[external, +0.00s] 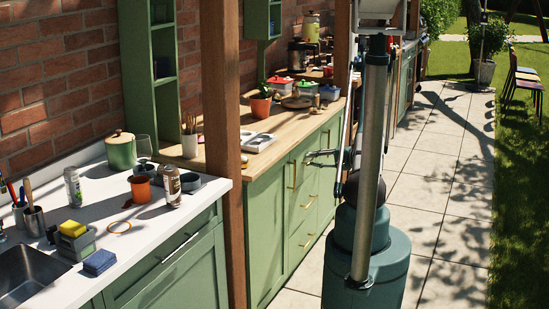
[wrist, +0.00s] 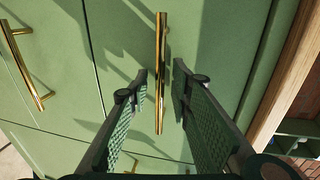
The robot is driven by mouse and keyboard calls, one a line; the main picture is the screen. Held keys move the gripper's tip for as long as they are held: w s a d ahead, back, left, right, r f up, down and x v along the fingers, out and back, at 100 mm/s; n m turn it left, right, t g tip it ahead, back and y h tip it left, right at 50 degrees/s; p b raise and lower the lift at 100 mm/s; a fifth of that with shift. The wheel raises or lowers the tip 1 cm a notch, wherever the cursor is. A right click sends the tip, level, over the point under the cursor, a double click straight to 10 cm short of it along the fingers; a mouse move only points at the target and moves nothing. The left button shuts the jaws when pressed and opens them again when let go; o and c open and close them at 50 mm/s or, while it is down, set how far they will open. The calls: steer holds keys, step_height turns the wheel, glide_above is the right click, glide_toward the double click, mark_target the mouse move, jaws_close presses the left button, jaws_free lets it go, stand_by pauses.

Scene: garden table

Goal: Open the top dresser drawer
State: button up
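The dresser is a green cabinet (external: 270,215) under a wooden counter, with gold bar handles. In the wrist view, the top drawer's gold handle (wrist: 160,75) runs up the picture, on the green front nearest the wooden counter edge. My gripper (wrist: 161,72) is open, with one textured finger on each side of this handle and a gap visible on both sides. I cannot tell how deep the fingertips reach around it. In the external view my gripper (external: 312,157) is at the upper part of the dresser front. The drawer looks closed.
A lower drawer's gold handle (wrist: 28,65) shows at left in the wrist view. A wooden post (external: 222,130) stands before the dresser's near end. Paving (external: 440,170) lies open at right.

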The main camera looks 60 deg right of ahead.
jaws_close()
steer(key=shift+s, duration=0.1)
steer(key=s, duration=4.8)
steer(key=shift+s, duration=0.25)
jaws_free()
